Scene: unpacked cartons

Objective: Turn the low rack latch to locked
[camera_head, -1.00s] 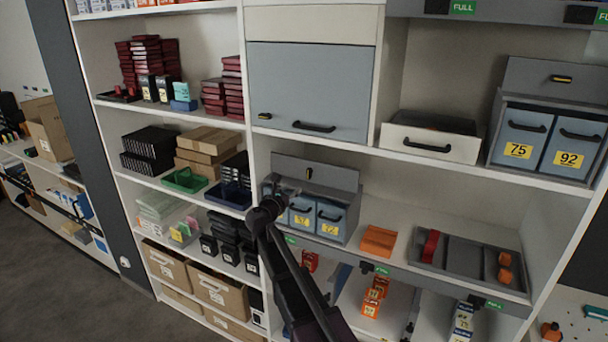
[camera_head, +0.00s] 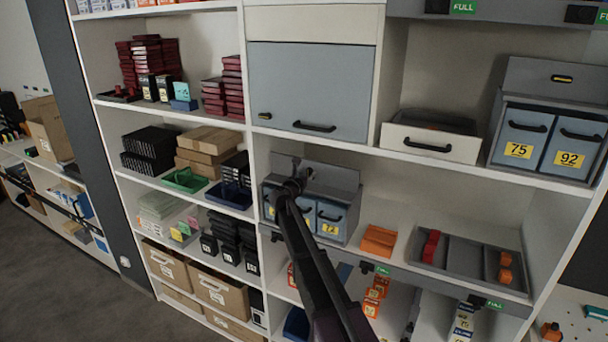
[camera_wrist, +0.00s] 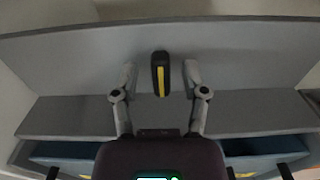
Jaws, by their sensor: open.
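The low rack (camera_head: 341,179) is a small grey unit on the middle shelf with blue drawers under a grey sloping panel. Its latch, a black handle with a yellow stripe, stands upright on the panel in the wrist view (camera_wrist: 160,75). My gripper (camera_wrist: 160,72) is open, with one finger on each side of the latch and a gap visible on both sides. In the head view my gripper (camera_head: 302,172) is in front of the panel, and my arm covers part of the drawers and most of the latch.
A similar rack at upper right has a latch (camera_head: 561,78) lying level above drawers marked 75 and 92. Right of the low rack are orange boxes (camera_head: 379,240) and a grey divided tray (camera_head: 470,262). A shelf board (camera_head: 420,168) runs above the low rack.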

